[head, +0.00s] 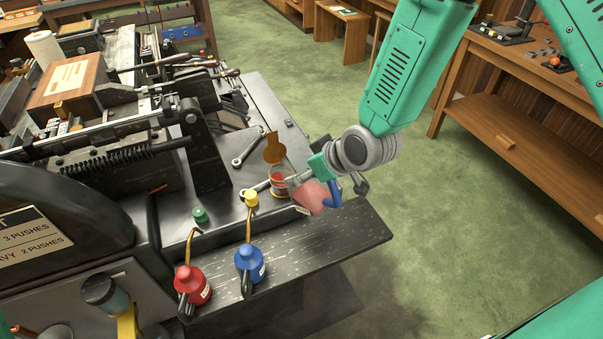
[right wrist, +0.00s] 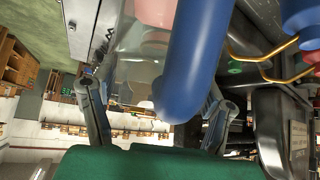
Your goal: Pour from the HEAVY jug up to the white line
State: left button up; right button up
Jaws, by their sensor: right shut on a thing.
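My right gripper (head: 326,180) is shut on the blue handle of a clear jug (head: 312,198) with pink liquid. The jug looks tilted, its clear upper part toward a small glass pot (head: 279,188) with a raised brass lid (head: 274,148). Reddish content shows in the pot; the white line cannot be made out. In the right wrist view the blue handle (right wrist: 190,60) stands between the two fingers (right wrist: 158,108), with the clear wall and pink liquid behind it. The jug's label is not readable. A vessel with a yellow handle (head: 127,323) stands at lower left.
A red oil can (head: 193,285) and a blue oil can (head: 249,262) stand on the front ledge (head: 340,240). A green cap (head: 200,215), a yellow cap (head: 251,198) and a wrench (head: 250,147) are near the pot. A sign (head: 30,238) reads "3 PUSHES" and "2 PUSHES".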

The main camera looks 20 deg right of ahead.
aim_at(319, 184)
jog(key=s+d+f+t+y+b, duration=0.1)
jog(key=t+b, duration=0.1)
jog(key=b, duration=0.2)
jog(key=shift+s, duration=0.15)
jog(key=shift+s+d+r+t+b, duration=0.15)
jog(key=shift+t+b, duration=0.15)
jog(key=shift+t, duration=0.1)
jog(key=shift+s+d+f+t+b, duration=0.1)
jog(key=shift+s+f+t+b, duration=0.4)
jog(key=shift+b, duration=0.55)
jog(key=shift+s+r+y+b, duration=0.2)
jog(key=shift+s+y+b, duration=0.1)
jog(key=shift+s+b, duration=0.15)
jog(key=shift+r, duration=0.1)
jog(key=shift+s+d+r, duration=0.1)
jog(key=shift+s+r+p, duration=0.15)
jog(key=shift+r+p, duration=0.05)
jog(key=shift+p, duration=0.2)
jog(key=shift+s+d+r+p, duration=0.4)
jog(key=shift+s+r+p, duration=0.25)
jog(key=shift+s+r, duration=0.2)
jog(key=shift+s+d+r+p, duration=0.4)
jog(key=shift+s+r+p, duration=0.25)
jog(key=shift+s+r, duration=0.15)
